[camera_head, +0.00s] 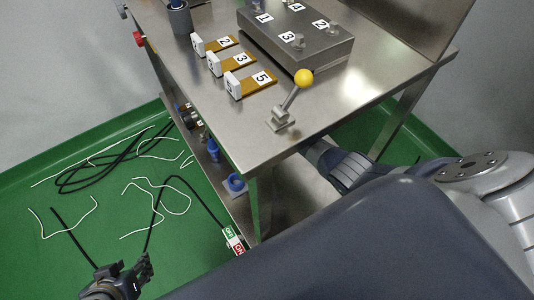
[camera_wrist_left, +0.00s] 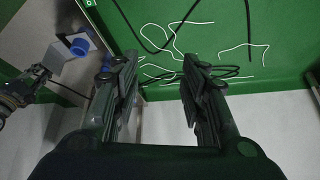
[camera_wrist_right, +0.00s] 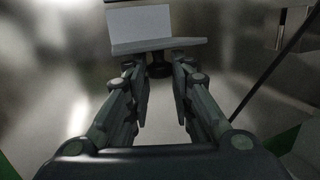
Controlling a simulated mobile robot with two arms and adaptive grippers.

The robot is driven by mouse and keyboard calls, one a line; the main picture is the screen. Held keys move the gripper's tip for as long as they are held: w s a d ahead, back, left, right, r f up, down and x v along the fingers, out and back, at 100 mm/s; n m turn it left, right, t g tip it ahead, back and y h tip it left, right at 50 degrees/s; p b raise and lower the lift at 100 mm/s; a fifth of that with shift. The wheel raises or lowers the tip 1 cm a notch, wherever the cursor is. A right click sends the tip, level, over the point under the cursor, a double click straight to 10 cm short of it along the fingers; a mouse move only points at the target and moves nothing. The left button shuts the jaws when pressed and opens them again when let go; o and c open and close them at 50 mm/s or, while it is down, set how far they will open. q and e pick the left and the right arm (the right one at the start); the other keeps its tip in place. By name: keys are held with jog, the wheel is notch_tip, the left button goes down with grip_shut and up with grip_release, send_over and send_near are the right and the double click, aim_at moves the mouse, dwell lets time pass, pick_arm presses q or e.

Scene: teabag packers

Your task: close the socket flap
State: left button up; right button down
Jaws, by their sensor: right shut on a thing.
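A blue socket (camera_head: 236,183) on a light plate sits low beside the table's near leg. My right gripper (camera_wrist_left: 22,95) is beside that grey piece. In the right wrist view my right gripper (camera_wrist_right: 157,72) closes around a small dark piece (camera_wrist_right: 158,66), below a pale angled panel (camera_wrist_right: 140,25); whether this is the flap is unclear. The head view hides this gripper under the tabletop. My left gripper (camera_head: 118,280) is open and empty, also in its wrist view (camera_wrist_left: 158,65).
The steel table (camera_head: 330,105) carries a grey box (camera_head: 292,45), several numbered blocks (camera_head: 250,84) and a yellow-knobbed lever (camera_head: 303,78). An ON/OFF label (camera_head: 233,241) is by the table leg. Black and white cables (camera_head: 145,190) lie on the green floor.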

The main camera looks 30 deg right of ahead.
pick_arm(q)
jog(key=shift+s+a+r+g+y+p, duration=0.1)
jog(key=shift+s+a+g+p, duration=0.25)
jog(key=shift+s, duration=0.45)
jog(key=shift+s+a+r+g+y+p, duration=0.15)
jog(key=shift+s+g+p, duration=0.3)
jog(key=shift+s, duration=0.35)
jog(key=shift+s+a+f+g+y+p, duration=0.1)
jog(key=shift+s+a+g+p, duration=0.25)
jog(key=shift+s, duration=0.45)
pick_arm(e)
jog(key=shift+s+a+r, duration=0.1)
jog(key=shift+a+r, duration=0.2)
jog(key=shift+a, duration=0.4)
jog(key=shift+s+a+r, duration=0.1)
jog(key=shift+a+r, duration=0.15)
jog(key=shift+a, duration=0.45)
pick_arm(q)
jog(key=shift+d+r, duration=0.1)
jog(key=shift+r, duration=0.25)
pick_arm(e)
jog(key=shift+a+r, duration=0.1)
jog(key=shift+a, duration=0.15)
pick_arm(q)
jog(key=shift+w+p, duration=0.1)
jog(key=shift+p, duration=0.2)
pick_arm(e)
jog(key=shift+a, duration=0.1)
pick_arm(q)
jog(key=shift+f, duration=0.85)
